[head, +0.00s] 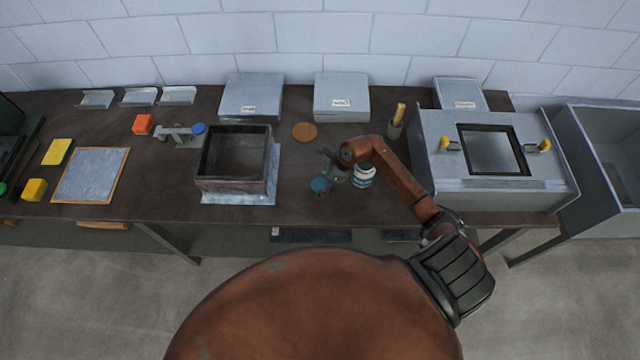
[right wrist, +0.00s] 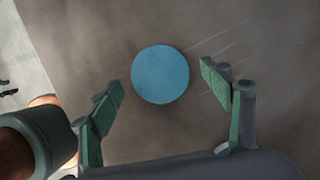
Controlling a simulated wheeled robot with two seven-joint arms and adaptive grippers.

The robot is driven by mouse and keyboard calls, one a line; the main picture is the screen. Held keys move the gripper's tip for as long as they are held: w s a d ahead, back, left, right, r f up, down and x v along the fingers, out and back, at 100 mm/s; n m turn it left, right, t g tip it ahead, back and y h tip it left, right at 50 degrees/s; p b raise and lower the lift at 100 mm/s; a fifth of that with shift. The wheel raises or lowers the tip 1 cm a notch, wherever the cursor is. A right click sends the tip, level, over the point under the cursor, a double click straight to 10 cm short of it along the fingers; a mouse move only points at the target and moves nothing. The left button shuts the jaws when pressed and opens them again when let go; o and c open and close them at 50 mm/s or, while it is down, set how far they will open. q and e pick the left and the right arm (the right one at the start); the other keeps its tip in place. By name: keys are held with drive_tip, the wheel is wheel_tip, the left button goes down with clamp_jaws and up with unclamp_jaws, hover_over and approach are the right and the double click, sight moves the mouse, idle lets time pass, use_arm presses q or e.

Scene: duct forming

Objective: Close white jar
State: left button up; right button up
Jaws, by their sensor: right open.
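The white jar (head: 364,176) stands on the dark table, right of my right gripper, with bluish bands on its side. My forearm and wrist partly cover it, and I cannot make out its top. A round blue lid-like disc (head: 319,185) lies on the table left of the jar, at my right gripper (head: 325,172). In the right wrist view the blue disc (right wrist: 160,74) sits flat between the spread fingers of my right gripper (right wrist: 162,88), with a gap on both sides. The right gripper is open and empty. My left gripper is not in view.
An open dark box (head: 268,160) stands to the left, and a large grey cabinet (head: 430,150) to the right. A brown round disc (head: 304,132) and grey boxes (head: 342,97) are behind. A holder with a wooden handle (head: 397,118) stands near the arm. The table front is clear.

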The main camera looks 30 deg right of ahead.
drive_tip(key=shift+f, duration=0.15)
drive_tip(key=shift+c, duration=0.4)
drive_tip(key=c, duration=0.7)
drive_tip(key=shift+r, duration=0.4)
wheel_tip(320, 180, up, 2)
drive_tip(key=shift+w+r+b, duration=0.1)
drive_tip(key=shift+w+b, duration=0.05)
drive_tip(key=shift+b, duration=0.5)
drive_tip(key=s+a+r, duration=0.2)
drive_tip(key=s+r, duration=0.1)
drive_tip(key=s, duration=0.1)
drive_tip(key=s+a+r+b, duration=0.1)
drive_tip(key=s+a+r, duration=0.1)
drive_tip(key=s+r, duration=0.1)
drive_tip(key=s+a+r+b, duration=0.1)
drive_tip(key=s+a+r, duration=0.1)
drive_tip(key=s+r, duration=0.2)
drive_tip(key=shift+s, duration=0.95)
